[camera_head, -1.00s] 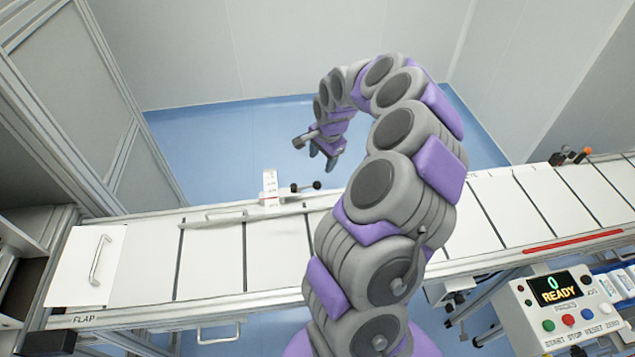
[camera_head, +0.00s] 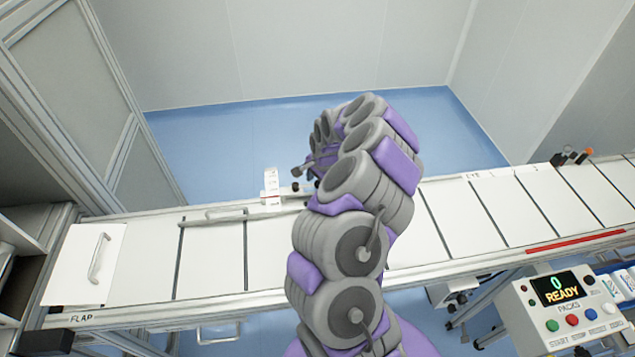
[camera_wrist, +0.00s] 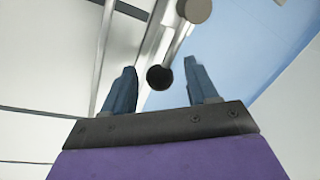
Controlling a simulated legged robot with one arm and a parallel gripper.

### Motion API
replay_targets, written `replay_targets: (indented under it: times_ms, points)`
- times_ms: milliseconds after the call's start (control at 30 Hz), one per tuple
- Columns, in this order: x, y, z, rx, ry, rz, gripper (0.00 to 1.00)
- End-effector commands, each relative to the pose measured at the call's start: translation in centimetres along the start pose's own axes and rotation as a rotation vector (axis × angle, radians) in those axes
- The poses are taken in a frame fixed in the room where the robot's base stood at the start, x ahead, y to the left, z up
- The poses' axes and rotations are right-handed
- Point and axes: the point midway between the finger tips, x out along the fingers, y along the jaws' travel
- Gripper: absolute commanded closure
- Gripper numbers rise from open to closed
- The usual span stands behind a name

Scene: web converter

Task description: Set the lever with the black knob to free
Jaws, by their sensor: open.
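The black knob (camera_wrist: 159,78) shows in the wrist view as a round ball on the end of a light metal lever rod (camera_wrist: 178,45). The rod runs up and right to a grey-brown round pivot (camera_wrist: 187,12). My gripper (camera_wrist: 159,68) is open, with one blue finger on each side of the knob in the picture. I see no finger touching it, and cannot tell how deep it sits between them. In the head view a dark part of the lever (camera_head: 296,187) shows beside a small white labelled block (camera_head: 271,184). My arm hides most of the lever and my fingertips there.
A long white panelled conveyor bed (camera_head: 215,265) runs across the head view. A thin rail (camera_head: 225,216) lies along its far side. A control box (camera_head: 570,312) reading READY stands at the lower right.

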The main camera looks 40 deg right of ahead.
Motion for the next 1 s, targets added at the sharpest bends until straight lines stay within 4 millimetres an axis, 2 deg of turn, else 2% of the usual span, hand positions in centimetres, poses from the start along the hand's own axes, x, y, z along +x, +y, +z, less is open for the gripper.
replay_targets:
  times_ms: [167,767,1000]
  points:
    - [0.04,0.03,-0.10,0.001,-0.002,0.001,0.43]
    - [-0.13,-0.17,0.43,-0.001,0.001,-0.001,1.00]
    - [-0.11,-0.24,0.49,-0.001,0.000,-0.002,1.00]
